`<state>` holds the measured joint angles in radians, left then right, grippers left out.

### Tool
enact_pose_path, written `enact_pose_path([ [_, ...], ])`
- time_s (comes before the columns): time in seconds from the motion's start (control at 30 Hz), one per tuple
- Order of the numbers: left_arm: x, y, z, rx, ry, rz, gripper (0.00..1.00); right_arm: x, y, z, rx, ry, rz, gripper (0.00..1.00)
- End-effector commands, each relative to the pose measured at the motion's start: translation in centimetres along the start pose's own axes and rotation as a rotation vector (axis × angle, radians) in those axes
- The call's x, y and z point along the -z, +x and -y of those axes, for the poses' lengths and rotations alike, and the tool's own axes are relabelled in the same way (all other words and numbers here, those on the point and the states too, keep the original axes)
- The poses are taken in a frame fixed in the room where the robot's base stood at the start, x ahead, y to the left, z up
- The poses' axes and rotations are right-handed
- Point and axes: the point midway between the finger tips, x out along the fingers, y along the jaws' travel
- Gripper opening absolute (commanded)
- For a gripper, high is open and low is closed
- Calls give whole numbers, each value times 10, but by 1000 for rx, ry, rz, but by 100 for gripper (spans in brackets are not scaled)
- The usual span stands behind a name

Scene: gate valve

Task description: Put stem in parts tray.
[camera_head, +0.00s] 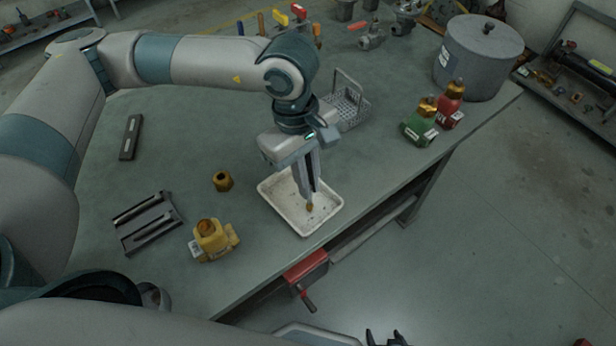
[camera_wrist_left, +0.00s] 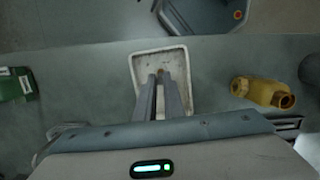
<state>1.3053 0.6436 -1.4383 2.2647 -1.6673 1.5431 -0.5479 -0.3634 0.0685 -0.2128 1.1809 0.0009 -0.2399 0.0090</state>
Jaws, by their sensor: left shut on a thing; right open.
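The parts tray (camera_head: 283,213) is a shallow white, stained tray on the bench, near its front edge. My left gripper (camera_head: 309,198) points down over the tray, shut on the stem (camera_head: 309,207). Only a small brass-coloured end of the stem shows below the fingertips; the fingers hide the rest. I cannot tell whether the stem touches the tray floor. In the left wrist view the fingers (camera_wrist_left: 161,82) reach over the tray (camera_wrist_left: 147,65), with a small brown tip of the stem (camera_wrist_left: 161,71) between them. My right gripper (camera_head: 386,338) is open at the bottom edge, low in front of the bench.
A yellow valve body (camera_head: 213,242) and a brass nut (camera_head: 222,181) stand left of the tray. A dark slotted fixture (camera_head: 148,222) lies further left. A wire basket (camera_head: 352,108) is behind the arm.

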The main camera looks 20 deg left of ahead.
Motion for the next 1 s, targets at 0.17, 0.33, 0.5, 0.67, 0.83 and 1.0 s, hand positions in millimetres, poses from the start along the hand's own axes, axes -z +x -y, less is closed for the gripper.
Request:
enact_pose_path([
  [0.17,0,0,0,0,0,0,0,0,1,0,0,0,1,61],
  [0.33,1,2,0,0,0,0,0,-4,2,-2,-2,1,19,61],
  [0.5,0,2,0,0,0,-1,25,-6,2,-3,-4,2,36,61],
  [0.67,0,2,0,0,0,0,27,-6,2,-3,-4,3,34,61],
  [0.83,0,2,0,0,0,0,27,-5,2,-3,-4,3,32,61],
  [1.0,0,0,0,0,0,0,27,0,-1,-3,-4,2,13,61],
])
